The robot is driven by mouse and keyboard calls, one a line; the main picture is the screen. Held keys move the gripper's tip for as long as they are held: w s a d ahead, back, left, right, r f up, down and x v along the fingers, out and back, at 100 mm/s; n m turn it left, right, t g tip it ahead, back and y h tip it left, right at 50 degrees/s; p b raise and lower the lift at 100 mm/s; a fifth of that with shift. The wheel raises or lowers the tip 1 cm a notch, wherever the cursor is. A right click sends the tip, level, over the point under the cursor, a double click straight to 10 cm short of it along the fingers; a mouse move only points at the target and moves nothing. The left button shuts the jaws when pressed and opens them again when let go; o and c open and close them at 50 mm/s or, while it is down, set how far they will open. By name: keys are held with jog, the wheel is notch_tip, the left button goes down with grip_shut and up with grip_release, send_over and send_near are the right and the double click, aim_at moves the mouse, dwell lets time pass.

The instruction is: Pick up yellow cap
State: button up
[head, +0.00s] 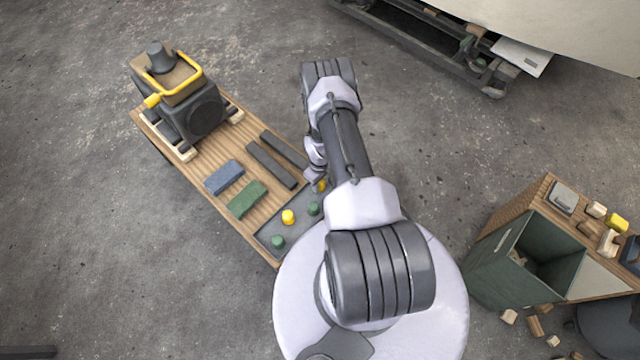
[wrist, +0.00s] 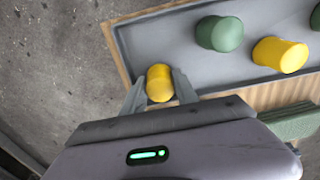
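In the wrist view, a yellow cap (wrist: 159,82) sits between the two fingers of my gripper (wrist: 160,88), with a finger against each side. My gripper looks shut on it at the corner of a grey tray (wrist: 188,73); I cannot tell whether the cap is clear of the tray. In the head view, this cap (head: 322,186) shows only partly beside my arm, which hides the fingertips. A second yellow cap (wrist: 279,54) stands in the tray, also visible in the head view (head: 288,217).
Green caps (wrist: 220,34) stand in the tray close to the held cap. The wooden board (head: 222,208) also carries a green block (head: 247,199), a blue block (head: 224,177), dark bars (head: 271,166) and a machine with a yellow handle (head: 184,88). A green bin (head: 490,270) stands right.

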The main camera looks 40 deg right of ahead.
grip_shut()
